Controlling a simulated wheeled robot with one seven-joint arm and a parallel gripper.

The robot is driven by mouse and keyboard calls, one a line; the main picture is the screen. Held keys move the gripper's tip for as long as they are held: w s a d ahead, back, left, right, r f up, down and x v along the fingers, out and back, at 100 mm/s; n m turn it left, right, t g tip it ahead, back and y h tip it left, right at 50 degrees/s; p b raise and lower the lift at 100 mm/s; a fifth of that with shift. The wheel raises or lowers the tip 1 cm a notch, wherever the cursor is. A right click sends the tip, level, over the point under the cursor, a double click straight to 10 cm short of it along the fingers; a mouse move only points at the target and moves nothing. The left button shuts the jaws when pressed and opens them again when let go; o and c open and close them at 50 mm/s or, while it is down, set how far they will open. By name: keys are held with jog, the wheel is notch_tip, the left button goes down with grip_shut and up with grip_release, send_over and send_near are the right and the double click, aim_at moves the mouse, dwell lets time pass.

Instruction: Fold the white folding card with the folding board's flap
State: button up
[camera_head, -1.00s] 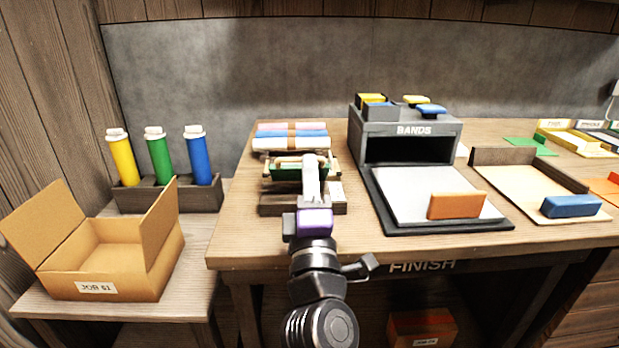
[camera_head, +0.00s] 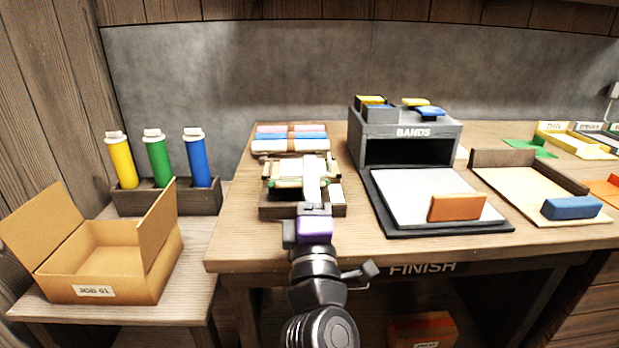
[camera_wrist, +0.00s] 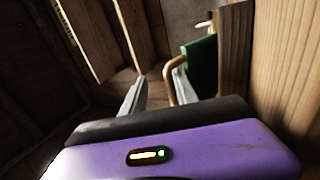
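The folding board (camera_head: 330,209) is the low dark wooden base at the left of the bench, judging by its green flap. The green flap (camera_wrist: 202,66) stands steeply in the wrist view, with a bent brass-coloured rod (camera_wrist: 172,72) beside it. My purple-bodied gripper (camera_wrist: 158,84) has its two grey fingers apart. The rod is close to the right finger; contact is unclear. In the head view my gripper (camera_head: 314,180) covers part of the board. A pale surface (camera_head: 292,167) shows at its back. I cannot tell whether this is the white folding card.
Rolled bundles (camera_head: 290,140) lie behind the board. Right of it stand the grey BANDS box (camera_head: 412,130) and a pale pad with an orange block (camera_head: 457,207). Farther right is a tan tray with a blue block (camera_head: 570,207). An open carton (camera_head: 100,272) sits lower left.

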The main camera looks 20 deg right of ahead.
jog(key=v, duration=0.7)
jog(key=shift+s+f+b, duration=0.1)
jog(key=shift+s+b, duration=0.15)
jog(key=shift+b, duration=0.05)
dwell(0.6)
dwell(0.3)
